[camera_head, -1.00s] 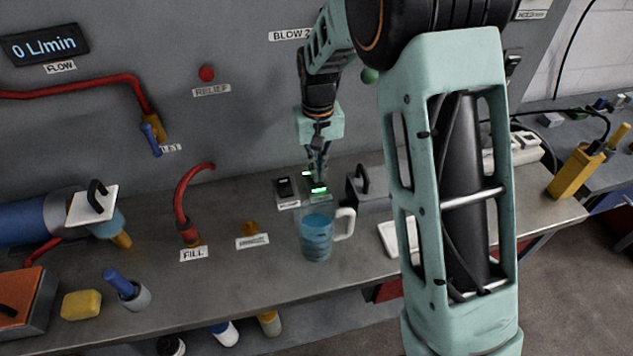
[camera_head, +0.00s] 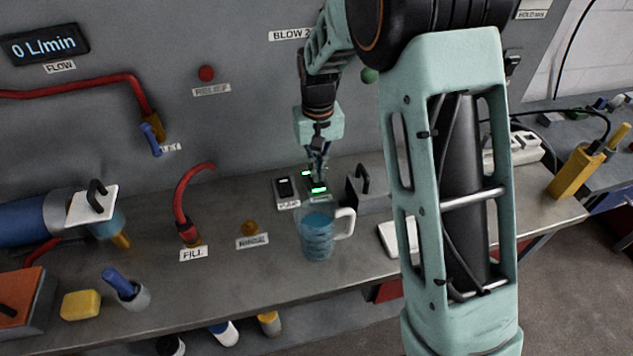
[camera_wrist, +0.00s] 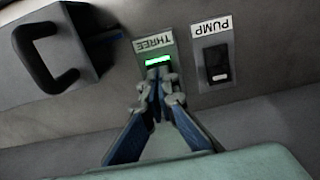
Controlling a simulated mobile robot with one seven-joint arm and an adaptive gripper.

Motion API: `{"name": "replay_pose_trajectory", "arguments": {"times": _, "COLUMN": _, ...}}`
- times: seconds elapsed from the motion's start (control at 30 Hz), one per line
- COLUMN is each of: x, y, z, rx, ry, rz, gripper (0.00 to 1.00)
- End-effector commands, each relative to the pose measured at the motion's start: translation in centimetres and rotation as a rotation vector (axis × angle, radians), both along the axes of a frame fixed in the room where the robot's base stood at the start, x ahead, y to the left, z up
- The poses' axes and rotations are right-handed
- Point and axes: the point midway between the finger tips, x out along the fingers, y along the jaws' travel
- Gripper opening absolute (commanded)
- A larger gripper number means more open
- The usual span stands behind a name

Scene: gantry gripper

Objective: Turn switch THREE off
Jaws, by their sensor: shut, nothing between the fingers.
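Switch THREE shows in the wrist view with its label (camera_wrist: 153,42) upside down and a lit green bar (camera_wrist: 158,61). In the head view its green light (camera_head: 319,190) shows just below my gripper (camera_head: 318,176). In the wrist view my gripper (camera_wrist: 158,86) is shut and empty, its fingertips over the switch just beside the green bar. The fingers hide part of the switch. I cannot tell whether the tips touch it.
The PUMP switch (camera_wrist: 217,63) is beside switch THREE and also shows in the head view (camera_head: 285,188). A block with a black handle (camera_wrist: 50,52) stands on its other side. A jug of blue liquid (camera_head: 317,238) stands in front of the switches.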

Motion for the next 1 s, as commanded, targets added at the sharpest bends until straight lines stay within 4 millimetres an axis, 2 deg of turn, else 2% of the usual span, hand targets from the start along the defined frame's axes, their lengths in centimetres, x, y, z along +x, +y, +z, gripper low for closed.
{"name": "replay_pose_trajectory", "arguments": {"times": 1.0, "x": 0.0, "y": 0.0, "z": -1.6, "rx": 0.0, "ry": 0.001, "rz": 0.0, "gripper": 0.0}}
